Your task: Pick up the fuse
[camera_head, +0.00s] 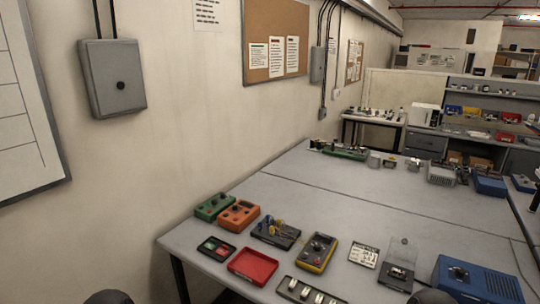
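I cannot make out the fuse with certainty. A small open box (395,277) with a raised clear lid stands near the front of the grey workbench (350,212), with a small light item inside that is too small to identify. A grey strip (322,298) with several white pieces lies at the bottom edge, partly cut off. Two dark rounded shapes, apparently my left gripper (108,297) and my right gripper (431,296), just enter at the bottom edge. The left is left of the bench, the right below the small box. Their fingers are not clear.
A red tray (253,266), a yellow multimeter (317,253), green (213,207) and orange (239,215) devices, a wired board (276,233), a white card (364,256) and a blue power unit (476,281) crowd the near bench. The bench's middle is clear. A wall borders its left side.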

